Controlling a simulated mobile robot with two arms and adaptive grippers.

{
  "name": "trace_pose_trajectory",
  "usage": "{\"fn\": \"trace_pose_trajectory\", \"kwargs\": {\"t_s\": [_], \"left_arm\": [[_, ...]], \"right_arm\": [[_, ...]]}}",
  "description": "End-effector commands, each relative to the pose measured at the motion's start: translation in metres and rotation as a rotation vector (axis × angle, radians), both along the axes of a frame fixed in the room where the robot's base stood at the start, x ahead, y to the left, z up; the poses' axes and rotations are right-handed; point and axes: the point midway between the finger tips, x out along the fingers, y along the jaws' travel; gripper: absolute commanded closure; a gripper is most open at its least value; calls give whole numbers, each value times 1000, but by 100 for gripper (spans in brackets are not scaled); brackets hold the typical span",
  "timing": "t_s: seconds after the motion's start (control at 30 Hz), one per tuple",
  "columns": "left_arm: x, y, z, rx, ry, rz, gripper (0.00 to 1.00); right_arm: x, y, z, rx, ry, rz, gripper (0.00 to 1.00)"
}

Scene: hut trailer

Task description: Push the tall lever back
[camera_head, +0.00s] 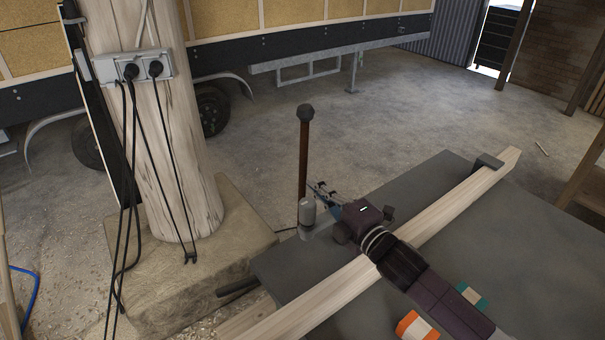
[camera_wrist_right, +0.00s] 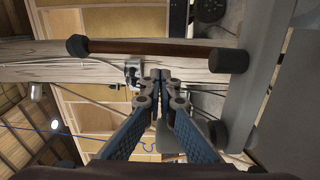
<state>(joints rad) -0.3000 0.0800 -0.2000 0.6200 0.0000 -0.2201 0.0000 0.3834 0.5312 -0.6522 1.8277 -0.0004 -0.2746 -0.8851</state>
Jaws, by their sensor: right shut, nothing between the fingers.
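The tall lever (camera_head: 304,155) is a thin brown rod with a dark round knob on top. It stands upright from a grey cylindrical base (camera_head: 308,212) at the far left edge of the dark table. In the right wrist view the lever (camera_wrist_right: 150,48) lies sideways across the picture, its knob at the left. My right gripper (camera_head: 318,190) is shut and empty. It is just right of the lever's lower part, and I cannot tell whether it touches. In the right wrist view its fingertips (camera_wrist_right: 160,75) are together, a little below the rod. My left gripper is not in view.
A long wooden beam (camera_head: 450,208) lies across the dark table (camera_head: 440,175) under my right arm. Orange and teal blocks (camera_head: 414,326) lie near the front. A thick wooden post (camera_head: 180,150) with sockets and hanging cables stands left of the lever. Open floor lies behind it.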

Motion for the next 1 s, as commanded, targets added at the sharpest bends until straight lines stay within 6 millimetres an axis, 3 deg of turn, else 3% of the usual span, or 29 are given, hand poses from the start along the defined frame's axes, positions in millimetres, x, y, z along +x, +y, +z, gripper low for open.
{"fn": "trace_pose_trajectory", "kwargs": {"t_s": [0.27,0.53,0.87,1.0], "left_arm": [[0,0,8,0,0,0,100],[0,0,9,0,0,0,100],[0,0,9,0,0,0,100],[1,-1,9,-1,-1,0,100]], "right_arm": [[39,23,2,1,0,0,100],[51,31,0,0,0,0,100],[52,30,0,1,2,1,100],[65,12,-3,21,19,3,100]]}}
